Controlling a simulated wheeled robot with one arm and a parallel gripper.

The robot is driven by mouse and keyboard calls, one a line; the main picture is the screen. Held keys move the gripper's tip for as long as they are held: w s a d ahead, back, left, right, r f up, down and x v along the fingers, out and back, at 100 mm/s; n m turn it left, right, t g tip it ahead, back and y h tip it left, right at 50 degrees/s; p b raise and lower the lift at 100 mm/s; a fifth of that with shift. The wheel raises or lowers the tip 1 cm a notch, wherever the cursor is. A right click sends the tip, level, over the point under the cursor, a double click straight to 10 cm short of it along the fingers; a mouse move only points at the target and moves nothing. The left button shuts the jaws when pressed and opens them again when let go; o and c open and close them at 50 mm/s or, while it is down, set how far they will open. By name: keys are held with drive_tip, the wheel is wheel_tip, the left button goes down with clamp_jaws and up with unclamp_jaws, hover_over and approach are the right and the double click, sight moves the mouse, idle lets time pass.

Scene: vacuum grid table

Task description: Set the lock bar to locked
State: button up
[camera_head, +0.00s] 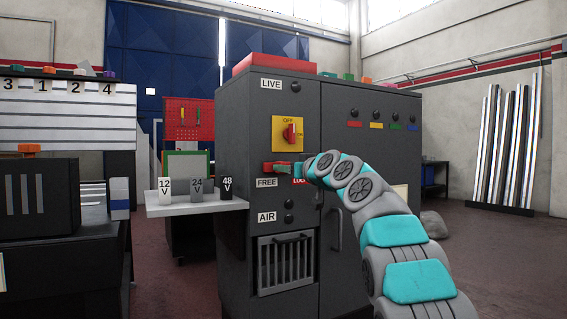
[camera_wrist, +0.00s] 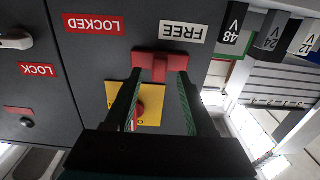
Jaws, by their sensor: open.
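The red lock bar (camera_head: 283,167) is on the front of the grey cabinet, below the yellow switch plate. The FREE label (camera_head: 267,183) is just below it to the left, and the LOCKED label (camera_head: 299,181) is to the right, partly covered by my arm. In the wrist view, which is upside down, the bar (camera_wrist: 160,66) sits at the FREE label (camera_wrist: 183,31), apart from the LOCKED label (camera_wrist: 94,24). My gripper (camera_wrist: 160,78) is open, with its two fingertips at either side of the bar's middle. I cannot tell whether they touch it.
A yellow plate with a red rotary switch (camera_head: 290,132) is just above the bar. A white shelf (camera_head: 185,206) with 12 V, 24 V and 48 V blocks sticks out at the cabinet's left. A door handle (camera_head: 336,230) is below right.

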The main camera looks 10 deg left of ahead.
drive_tip(key=shift+p+x, duration=0.8)
drive_tip(key=shift+x, duration=0.65)
drive_tip(key=shift+c, duration=0.3)
clamp_jaws()
